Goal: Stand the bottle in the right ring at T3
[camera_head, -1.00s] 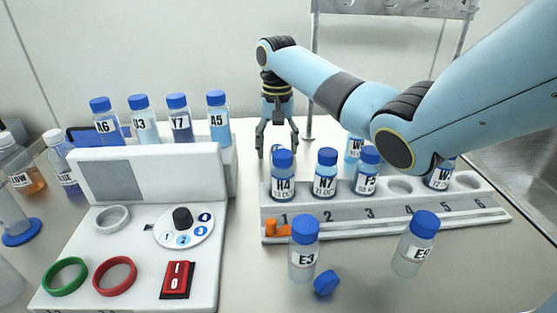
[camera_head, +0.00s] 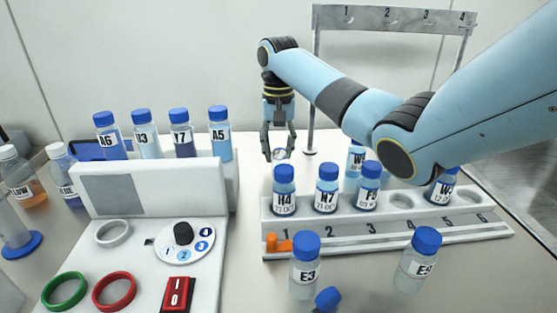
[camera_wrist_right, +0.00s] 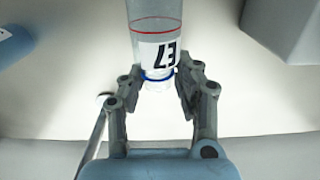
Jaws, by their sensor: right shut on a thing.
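My right gripper (camera_head: 279,155) points down behind the sample rack, on its left side. It is shut on a clear bottle (camera_head: 281,153), of which only a small part shows there. A green ring (camera_head: 65,291) and a red ring (camera_head: 114,291) lie on the white panel (camera_head: 215,275), the red one to the right. I cannot make out a T3 mark. My left gripper is not in view.
The rack (camera_head: 390,225) holds several blue-capped bottles. Bottles E3 (camera_head: 304,272) and E9 (camera_head: 415,265) stand in front, with a loose blue cap (camera_head: 327,298). A dial (camera_head: 183,234) and red switch (camera_head: 177,294) are on the panel. A metal frame (camera_head: 395,18) stands behind.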

